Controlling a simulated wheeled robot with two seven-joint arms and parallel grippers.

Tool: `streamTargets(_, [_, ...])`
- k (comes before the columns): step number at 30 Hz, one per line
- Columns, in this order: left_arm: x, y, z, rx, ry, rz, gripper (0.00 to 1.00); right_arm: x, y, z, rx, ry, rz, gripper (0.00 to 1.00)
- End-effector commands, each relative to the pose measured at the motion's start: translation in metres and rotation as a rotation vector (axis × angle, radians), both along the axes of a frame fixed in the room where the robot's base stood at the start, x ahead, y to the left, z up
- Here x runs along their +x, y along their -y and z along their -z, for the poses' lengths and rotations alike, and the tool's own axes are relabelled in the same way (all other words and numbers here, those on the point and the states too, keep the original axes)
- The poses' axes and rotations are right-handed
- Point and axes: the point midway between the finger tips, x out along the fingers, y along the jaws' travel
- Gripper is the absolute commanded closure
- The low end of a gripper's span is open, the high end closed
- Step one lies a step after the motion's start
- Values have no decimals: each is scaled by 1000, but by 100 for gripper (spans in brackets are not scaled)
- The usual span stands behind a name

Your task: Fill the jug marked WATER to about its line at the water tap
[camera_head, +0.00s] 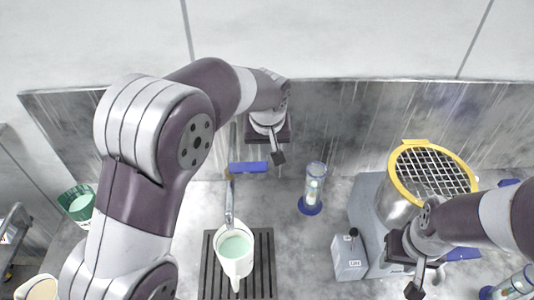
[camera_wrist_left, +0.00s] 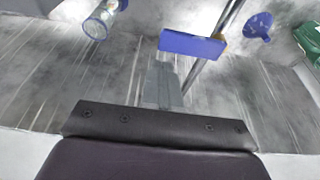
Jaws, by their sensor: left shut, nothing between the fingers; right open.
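A white jug (camera_head: 228,271) stands on the dark slatted drain grate (camera_head: 208,275) with its handle toward me. A pale green surface shows inside it; its marking and line are not visible. The water tap (camera_head: 229,205) has its spout end over the jug's far rim. Its blue lever (camera_head: 248,167) also shows in the left wrist view (camera_wrist_left: 192,44). My left gripper (camera_head: 277,157) is shut and empty, close to the right end of the lever; I cannot tell if they touch. My right gripper (camera_head: 417,280) is open and empty at the lower right.
A clear cylinder with a blue base (camera_head: 313,188) stands right of the tap. A yellow-rimmed mesh basket (camera_head: 400,190) and a grey box (camera_head: 349,258) are further right. A green container (camera_head: 77,205) is at the left. The grey back wall (camera_head: 340,110) lies behind the tap.

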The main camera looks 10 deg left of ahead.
Motion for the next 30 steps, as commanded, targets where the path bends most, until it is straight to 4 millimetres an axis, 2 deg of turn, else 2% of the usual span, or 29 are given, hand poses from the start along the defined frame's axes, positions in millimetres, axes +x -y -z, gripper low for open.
streamTargets(1, [-3, 3, -1, -1, 7, 3, 100, -2, 0, 18, 0, -7, 0, 57])
streamTargets(4, [-9, 7, -24, -2, 5, 2, 100, -2, 0, 25, 0, -8, 0, 57])
streamTargets(6, [-13, 10, -43, -1, 1, 2, 100, -2, 0, 20, 0, -7, 0, 57])
streamTargets(8, [-16, 12, -53, -1, 1, 2, 100, -2, 0, 20, 0, -7, 0, 57])
streamTargets(10, [-18, 14, -69, -1, -2, 1, 100, -2, 0, 4, 0, -7, 0, 57])
streamTargets(15, [-21, 16, -76, -1, -2, 0, 100, -2, 0, -2, 0, -6, 0, 57])
streamTargets(30, [-22, 16, -75, 0, -1, 0, 100, -2, 0, -1, 0, -7, 0, 57])
